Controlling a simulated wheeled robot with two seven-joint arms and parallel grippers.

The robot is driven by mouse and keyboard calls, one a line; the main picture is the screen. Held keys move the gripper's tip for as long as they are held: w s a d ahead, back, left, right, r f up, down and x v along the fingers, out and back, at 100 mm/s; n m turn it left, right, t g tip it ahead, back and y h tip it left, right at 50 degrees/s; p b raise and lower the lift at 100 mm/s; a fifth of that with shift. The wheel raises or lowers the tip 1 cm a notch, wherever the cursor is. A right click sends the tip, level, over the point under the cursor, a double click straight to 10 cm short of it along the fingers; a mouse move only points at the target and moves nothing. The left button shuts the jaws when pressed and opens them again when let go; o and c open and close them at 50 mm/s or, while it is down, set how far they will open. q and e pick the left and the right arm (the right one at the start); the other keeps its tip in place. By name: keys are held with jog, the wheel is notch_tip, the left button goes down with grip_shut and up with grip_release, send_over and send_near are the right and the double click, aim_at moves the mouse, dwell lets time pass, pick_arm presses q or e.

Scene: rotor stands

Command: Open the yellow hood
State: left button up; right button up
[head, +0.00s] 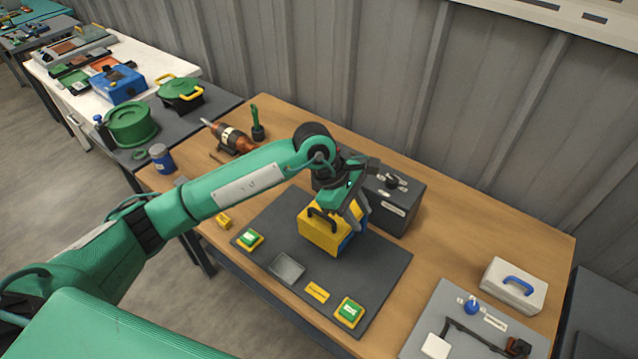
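The yellow hood (318,236) is a boxy cover with a black handle (322,219) on its top. It stands on the dark grey mat (385,275) on the wooden table, and a bit of blue shows at its right side. It looks lowered, but its right side is partly hidden by my gripper. My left gripper (357,213) points down at the right edge of the hood, beside the handle and not around it. I cannot tell whether its fingers touch the hood or how far apart they are. My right gripper is not in view.
A dark grey box (398,207) with a black knob stands close behind the hood. Green buttons on yellow bases (249,239) (349,312) and a grey plate (287,268) are on the mat. A white case (513,287) with a blue handle stands at the right.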

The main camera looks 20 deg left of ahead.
pick_arm(q)
jog(key=w+a+t+y, duration=0.1)
jog(key=w+a+y, duration=0.4)
jog(key=a, duration=0.5)
jog(key=b, duration=0.2)
send_over(321, 214)
jog(key=shift+m+y, duration=0.3)
jog(key=shift+m, duration=0.1)
jog(key=f, duration=0.5)
jog(key=shift+s, duration=0.25)
jog(key=f+b, duration=0.2)
jog(key=b, duration=0.1)
jog(key=f+b, duration=0.1)
jog(key=f, duration=0.1)
jog(key=shift+w+b, duration=0.25)
jog(key=shift+b, duration=0.1)
jog(key=shift+r, duration=0.1)
grip_shut()
jog(key=shift+r, duration=0.1)
